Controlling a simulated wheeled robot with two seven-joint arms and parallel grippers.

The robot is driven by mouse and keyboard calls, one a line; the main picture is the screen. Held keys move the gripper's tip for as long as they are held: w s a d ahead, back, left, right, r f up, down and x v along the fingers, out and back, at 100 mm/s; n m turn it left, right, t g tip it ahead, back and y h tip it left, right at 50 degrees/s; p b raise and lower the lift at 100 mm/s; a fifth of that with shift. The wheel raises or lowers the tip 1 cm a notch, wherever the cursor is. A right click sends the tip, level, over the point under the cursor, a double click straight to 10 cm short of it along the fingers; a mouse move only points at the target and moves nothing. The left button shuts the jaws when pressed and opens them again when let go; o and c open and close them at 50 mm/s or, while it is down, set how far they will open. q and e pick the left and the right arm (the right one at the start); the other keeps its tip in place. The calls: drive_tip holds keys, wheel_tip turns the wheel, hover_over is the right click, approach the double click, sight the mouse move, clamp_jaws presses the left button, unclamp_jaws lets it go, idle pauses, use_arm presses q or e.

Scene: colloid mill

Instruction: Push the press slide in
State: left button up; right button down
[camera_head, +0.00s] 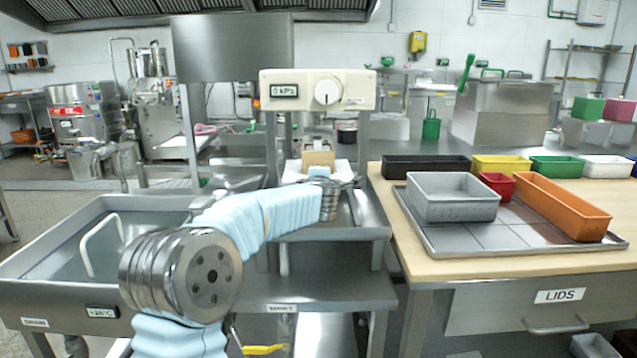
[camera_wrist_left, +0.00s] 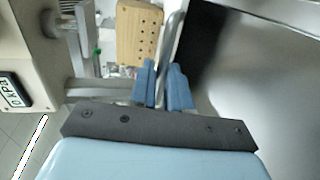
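The press (camera_head: 317,92) stands at the centre of the head view, with a "0 kPa" display and a round knob. Under its panel is a wooden block (camera_head: 318,158) with holes, also seen in the left wrist view (camera_wrist_left: 140,35). A curved steel bar (camera_wrist_left: 170,42), seemingly the slide's handle, runs down between my left fingers. My left gripper (camera_wrist_left: 163,85) has its two blue fingers close together, one on each side of this bar, which seems to fill the gap. In the head view my left arm hides most of the slide. My right gripper is not in view.
A steel sink (camera_head: 70,240) lies at left. At right a wooden-topped table (camera_head: 420,270) carries a metal tray (camera_head: 460,250) with grey, red and orange bins. A lower steel shelf (camera_head: 310,288) sits under the press. The floor at far left is open.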

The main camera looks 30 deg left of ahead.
use_arm(q)
drive_tip(key=o, duration=0.4)
drive_tip(key=shift+w, duration=0.1)
drive_tip(key=b+v, duration=0.1)
drive_tip(key=v, duration=1.2)
drive_tip(key=shift+s+d, duration=0.15)
drive_tip(key=shift+s, duration=0.25)
drive_tip(key=shift+f, duration=0.1)
